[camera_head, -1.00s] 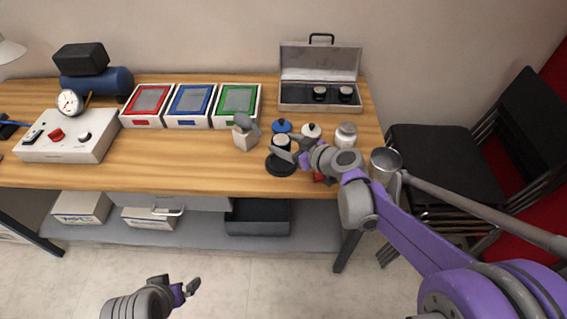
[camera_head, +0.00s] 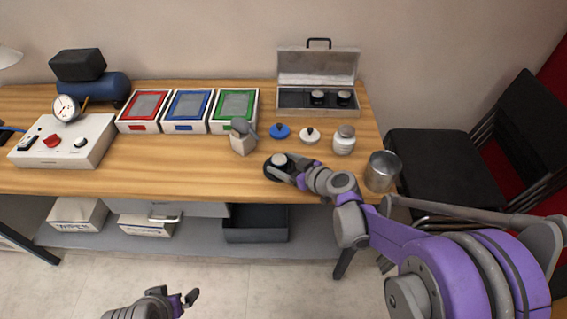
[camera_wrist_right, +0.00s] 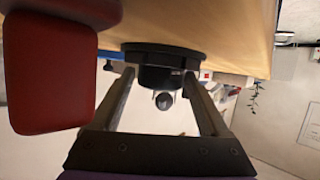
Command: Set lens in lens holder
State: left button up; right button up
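The lens holder is a flat black round base (camera_head: 268,174) on the table near the front edge; it also shows in the wrist view (camera_wrist_right: 195,57). A black lens with a grey knob (camera_head: 280,159) sits at the holder, upright as far as I can see. In the wrist view the lens (camera_wrist_right: 160,77) is against the holder, between the fingertips of my right gripper (camera_wrist_right: 160,75). The fingers appear to touch its sides. The gripper partly hides the holder in the head view. My left gripper (camera_head: 184,300) is empty and open, away from the table.
An open grey case (camera_head: 291,100) with two black lenses stands at the back right.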

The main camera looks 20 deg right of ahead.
jog(key=shift+o, duration=0.8)
jog(key=shift+a, duration=0.1)
